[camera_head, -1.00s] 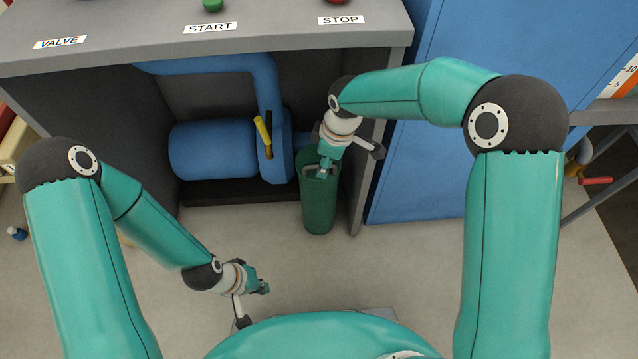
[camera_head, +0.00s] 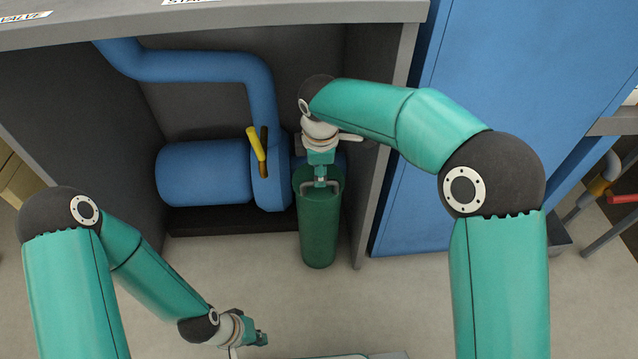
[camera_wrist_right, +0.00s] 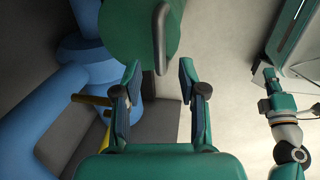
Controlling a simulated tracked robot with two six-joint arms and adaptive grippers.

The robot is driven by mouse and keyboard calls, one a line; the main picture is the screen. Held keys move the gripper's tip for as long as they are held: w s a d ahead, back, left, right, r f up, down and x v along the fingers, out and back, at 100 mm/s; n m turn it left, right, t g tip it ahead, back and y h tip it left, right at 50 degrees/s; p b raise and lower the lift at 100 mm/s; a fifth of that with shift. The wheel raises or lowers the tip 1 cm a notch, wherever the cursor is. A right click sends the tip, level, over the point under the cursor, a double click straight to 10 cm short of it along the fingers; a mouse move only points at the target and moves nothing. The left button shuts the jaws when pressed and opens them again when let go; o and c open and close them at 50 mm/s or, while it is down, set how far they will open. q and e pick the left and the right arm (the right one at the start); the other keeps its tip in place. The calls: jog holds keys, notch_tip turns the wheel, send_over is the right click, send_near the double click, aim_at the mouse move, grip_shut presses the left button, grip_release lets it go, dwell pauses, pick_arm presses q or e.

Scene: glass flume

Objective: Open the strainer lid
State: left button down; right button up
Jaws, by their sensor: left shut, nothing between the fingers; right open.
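The strainer (camera_head: 319,239) is a green upright cylinder standing on the floor beside the blue pump. Its round green lid (camera_wrist_right: 120,22) appears closed and carries a grey bar handle (camera_wrist_right: 160,38). My right gripper (camera_head: 320,183) is open at the top of the strainer and partly hides the lid in the head view. In the right wrist view the near end of the handle lies between the two open fingertips; I cannot tell whether they touch it. My left gripper (camera_head: 262,339) is shut and empty, low in front of the cabinet, away from the strainer.
The blue pump (camera_head: 205,173) with its pipe and a yellow-handled lever (camera_head: 256,145) stands left of the strainer. A grey side panel (camera_head: 372,170) and a blue cabinet (camera_head: 450,90) stand close on the right. The grey bench top (camera_head: 250,18) overhangs behind.

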jog(key=f, duration=0.1)
jog(key=f+b, duration=0.1)
jog(key=f, duration=0.2)
jog(key=shift+w+f, duration=0.2)
jog(key=shift+w, duration=0.2)
jog(key=shift+c, duration=0.3)
grip_shut()
